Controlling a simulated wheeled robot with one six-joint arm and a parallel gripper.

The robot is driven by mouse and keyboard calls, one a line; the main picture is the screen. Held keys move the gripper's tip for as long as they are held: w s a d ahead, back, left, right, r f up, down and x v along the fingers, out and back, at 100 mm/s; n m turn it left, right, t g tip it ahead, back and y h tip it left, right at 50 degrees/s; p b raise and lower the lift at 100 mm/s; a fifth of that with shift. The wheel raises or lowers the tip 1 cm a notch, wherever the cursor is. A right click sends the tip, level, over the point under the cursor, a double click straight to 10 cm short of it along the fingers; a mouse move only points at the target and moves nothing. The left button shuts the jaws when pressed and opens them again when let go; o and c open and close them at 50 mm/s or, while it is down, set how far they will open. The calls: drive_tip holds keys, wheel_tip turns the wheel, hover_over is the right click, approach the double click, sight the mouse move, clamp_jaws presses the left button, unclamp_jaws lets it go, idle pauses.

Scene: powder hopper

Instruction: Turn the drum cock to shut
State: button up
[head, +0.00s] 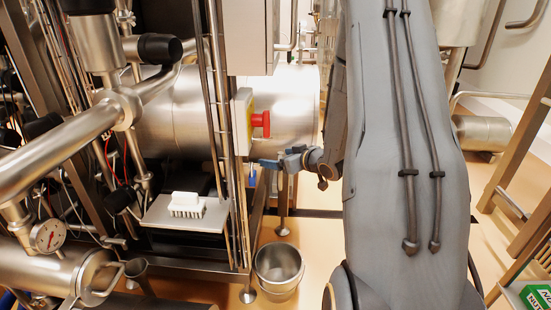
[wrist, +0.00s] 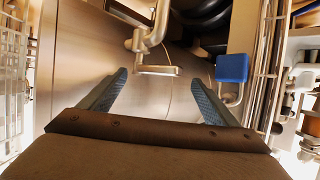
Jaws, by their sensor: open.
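In the wrist view, a bent metal tube ends in a pale flat crosswise bar (wrist: 157,70); this looks like the drum cock and its handle. The bar lies crosswise in the picture, between and just beyond the fingertips of my gripper (wrist: 158,84). The blue fingers are spread wide, and I see no contact with the bar. In the head view, my gripper (head: 270,163) is beside the steel drum (head: 290,95), low and below the red button. I cannot make out the cock there.
A blue padlock-like block (wrist: 232,68) hangs right of my fingers. A red button (head: 261,123) sits on a box above my gripper. A steel bucket (head: 279,268) stands on the floor below. A white brush (head: 187,205) lies on a shelf at left. Frame posts stand close by.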

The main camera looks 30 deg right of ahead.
drive_tip(key=shift+x, duration=1)
drive_tip(key=shift+c, duration=0.2)
